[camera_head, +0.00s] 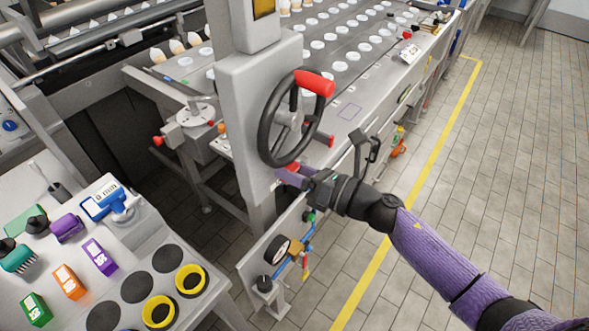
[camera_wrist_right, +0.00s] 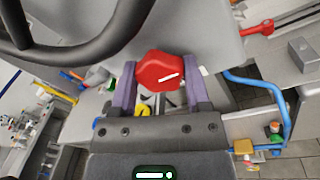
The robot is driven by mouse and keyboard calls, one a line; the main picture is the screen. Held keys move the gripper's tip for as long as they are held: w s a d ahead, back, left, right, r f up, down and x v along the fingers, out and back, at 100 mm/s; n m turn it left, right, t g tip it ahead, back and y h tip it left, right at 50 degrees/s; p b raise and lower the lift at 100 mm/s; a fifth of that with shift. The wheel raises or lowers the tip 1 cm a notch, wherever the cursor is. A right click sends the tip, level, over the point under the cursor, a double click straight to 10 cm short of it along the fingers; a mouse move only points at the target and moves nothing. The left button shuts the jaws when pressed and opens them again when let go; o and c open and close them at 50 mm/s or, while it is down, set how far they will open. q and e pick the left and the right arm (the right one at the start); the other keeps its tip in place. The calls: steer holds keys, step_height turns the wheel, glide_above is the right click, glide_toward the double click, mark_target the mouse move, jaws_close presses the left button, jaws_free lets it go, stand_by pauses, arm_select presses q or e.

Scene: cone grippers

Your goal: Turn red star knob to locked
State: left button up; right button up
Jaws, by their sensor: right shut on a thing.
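The red star knob (camera_wrist_right: 160,68) is on the grey machine panel, large in the middle of the right wrist view. A white line on its face lies nearly level, tilted slightly up to the right. My right gripper (camera_wrist_right: 160,84) has its purple fingers on either side of the knob and is shut on it. In the head view the right gripper (camera_head: 284,177) reaches the panel just below the handwheel; the knob is mostly hidden there. I cannot read a locked mark. My left gripper is not in view.
A black handwheel (camera_head: 268,135) with a red grip (camera_head: 315,83) is just above my right gripper. A gauge (camera_head: 277,250) with blue pipes stands below it. A bench with brushes and yellow cups (camera_head: 190,280) is at lower left. The tiled floor at right is clear.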

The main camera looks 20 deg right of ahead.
steer(key=m+t+p, duration=0.1)
steer(key=m+p, duration=0.1)
steer(key=m, duration=0.7)
steer(key=m+t+p, duration=0.1)
steer(key=m+p, duration=0.1)
steer(key=m, duration=0.7)
steer(key=shift+f+h, duration=0.15)
steer(key=shift+h, duration=0.25)
steer(key=shift+m, duration=0.4)
